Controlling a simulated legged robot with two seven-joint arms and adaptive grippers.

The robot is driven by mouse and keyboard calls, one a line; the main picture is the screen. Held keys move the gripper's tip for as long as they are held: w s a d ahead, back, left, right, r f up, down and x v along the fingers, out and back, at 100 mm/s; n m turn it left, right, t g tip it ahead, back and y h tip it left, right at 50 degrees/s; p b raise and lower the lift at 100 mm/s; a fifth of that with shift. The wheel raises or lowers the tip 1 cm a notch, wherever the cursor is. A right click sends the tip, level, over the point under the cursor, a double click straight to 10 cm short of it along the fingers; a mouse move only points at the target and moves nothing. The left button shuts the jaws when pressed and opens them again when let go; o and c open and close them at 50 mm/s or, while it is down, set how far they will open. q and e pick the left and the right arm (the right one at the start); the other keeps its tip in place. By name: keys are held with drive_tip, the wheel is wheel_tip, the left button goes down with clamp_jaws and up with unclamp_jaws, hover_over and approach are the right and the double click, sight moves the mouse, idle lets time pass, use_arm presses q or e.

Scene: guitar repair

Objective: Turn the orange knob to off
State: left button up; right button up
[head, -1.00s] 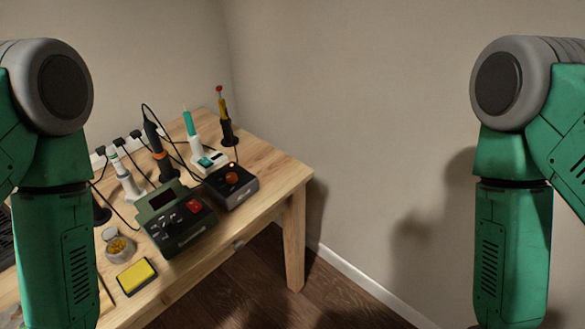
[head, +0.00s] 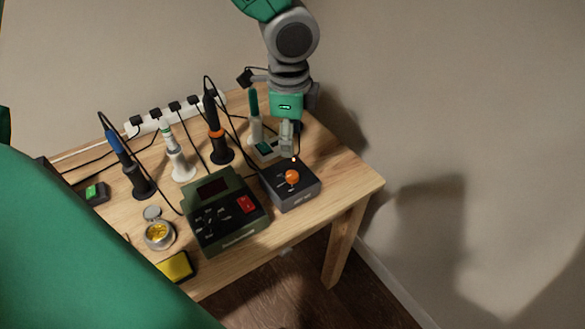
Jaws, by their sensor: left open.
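The orange knob (head: 292,177) sits on top of a small dark control box (head: 292,197) near the table's right end. A small light glows at the box's back edge. My left gripper (head: 288,142) points down just behind the knob, over the back of the box. It is open, and its fingers look apart from the knob. The exact gap in depth is hard to tell. The knob's pointer marking is too small to read. My right gripper is out of view.
A green soldering station (head: 228,225) with a red switch stands left of the box. Several tools in stands, including a teal-handled one (head: 254,118), rise close to my gripper, with loose cables. The table's (head: 345,180) right end is clear.

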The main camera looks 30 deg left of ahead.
sight(293, 174)
use_arm(q)
drive_tip(key=f, duration=0.3)
drive_tip(key=f+b, duration=0.1)
drive_tip(key=f, duration=0.2)
drive_tip(key=f+b, duration=0.1)
drive_tip(key=f, duration=0.3)
drive_tip(key=shift+w+d, duration=0.25)
drive_tip(key=shift+w, duration=0.05)
drive_tip(key=shift+a+f, duration=0.1)
drive_tip(key=shift+f, duration=0.45)
drive_tip(key=shift+a+f, duration=0.1)
drive_tip(key=shift+a, duration=0.15)
drive_tip(key=c, duration=0.9)
drive_tip(key=shift+d, duration=0.15)
clamp_jaws()
